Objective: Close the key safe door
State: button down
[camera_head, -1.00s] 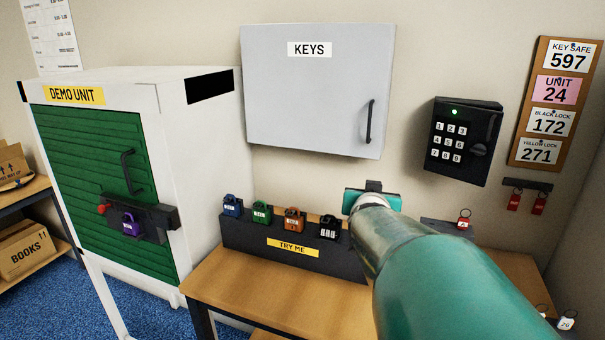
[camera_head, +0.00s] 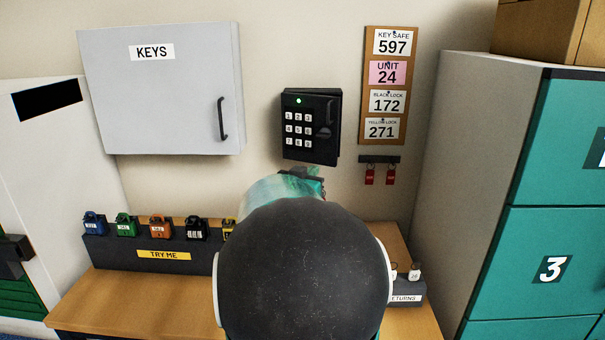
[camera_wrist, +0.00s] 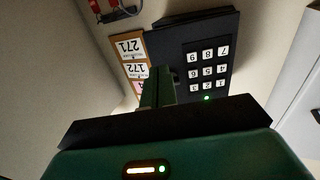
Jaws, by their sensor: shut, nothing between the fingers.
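The key safe (camera_head: 303,148) is a black wall box with a white-button keypad, a lit green lamp and a dark knob on its right. A dark layered edge shows around it, but I cannot tell how far its door stands from the body. It appears upside down in the wrist view (camera_wrist: 183,73). My gripper (camera_head: 314,175) is just below the safe in the head view, mostly hidden behind my arm. In the wrist view my gripper's fingers (camera_wrist: 157,88) are together and empty, overlapping the safe's lower-left picture edge; contact cannot be told.
A grey KEYS cabinet (camera_head: 170,100) hangs to the left. A notice board (camera_head: 368,100) and red tags (camera_head: 380,176) on hooks are close on the right. Coloured padlocks on a TRY ME stand (camera_head: 125,254) sit on the bench below. Teal lockers (camera_head: 565,150) stand at right.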

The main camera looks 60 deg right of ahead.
aim_at(326, 156)
jog(key=d, duration=0.4)
jog(key=w+d, duration=0.1)
jog(key=d, duration=0.2)
jog(key=shift+d, duration=0.4)
jog(key=shift+w+d, duration=0.1)
jog(key=shift+d, duration=1.8)
jog(key=shift+d, duration=0.15)
